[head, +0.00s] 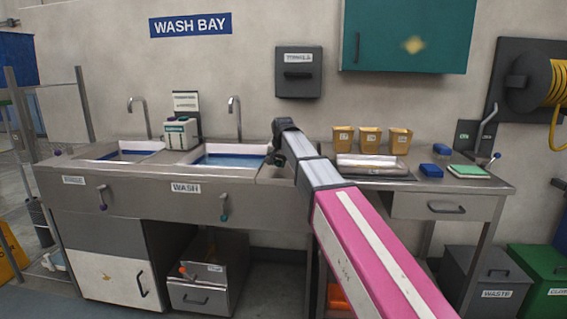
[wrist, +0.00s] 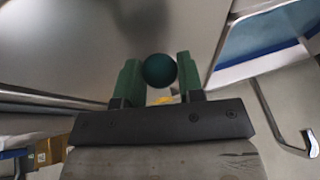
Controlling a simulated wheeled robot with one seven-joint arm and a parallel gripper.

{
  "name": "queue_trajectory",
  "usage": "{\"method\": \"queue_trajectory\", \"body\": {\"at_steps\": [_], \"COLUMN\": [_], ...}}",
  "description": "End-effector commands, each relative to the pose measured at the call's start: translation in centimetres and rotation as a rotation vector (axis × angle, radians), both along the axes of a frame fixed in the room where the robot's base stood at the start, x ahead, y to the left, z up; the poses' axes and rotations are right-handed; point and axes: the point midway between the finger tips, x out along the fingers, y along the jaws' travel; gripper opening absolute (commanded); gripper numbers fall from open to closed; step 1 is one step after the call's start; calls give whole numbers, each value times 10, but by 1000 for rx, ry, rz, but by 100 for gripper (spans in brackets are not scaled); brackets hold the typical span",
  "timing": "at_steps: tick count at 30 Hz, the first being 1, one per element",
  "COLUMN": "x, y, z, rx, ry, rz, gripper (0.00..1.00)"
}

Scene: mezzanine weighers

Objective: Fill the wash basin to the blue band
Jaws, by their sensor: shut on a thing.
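The wash basin (head: 236,160) is sunk in the steel counter, above the label WASH. Its blue band shows on the inner wall, and in the wrist view the blue (wrist: 262,34) is at the upper right. I cannot tell the water level. A curved tap (head: 235,112) stands behind the basin; I see no stream from it. My gripper (head: 273,155) is just right of the basin. In the wrist view its green fingers (wrist: 160,80) are shut on a dark green ball knob (wrist: 159,69). The knob's stem is hidden, and my arm hides part of the counter.
A second basin (head: 128,152) with its own tap (head: 138,112) is at the left. A dispenser (head: 181,132) stands between the taps. Several tan tubs (head: 370,140) stand at the right.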

Motion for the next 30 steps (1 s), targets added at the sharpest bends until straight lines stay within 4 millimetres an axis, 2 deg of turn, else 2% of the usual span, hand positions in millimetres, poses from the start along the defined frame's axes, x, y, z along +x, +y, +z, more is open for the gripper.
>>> {"method": "queue_trajectory", "body": {"at_steps": [9,25,26,27,28,30], "x": [0,0,0,0,0,0], "y": [11,14,14,14,14,14], "z": [1,1,1,1,0,0], "rx": [2,3,4,4,4,3], "ry": [0,-1,-1,0,0,0], "rz": [-121,-143,-143,-143,-143,-143], "gripper": [0,0,38,51,60,60]}}
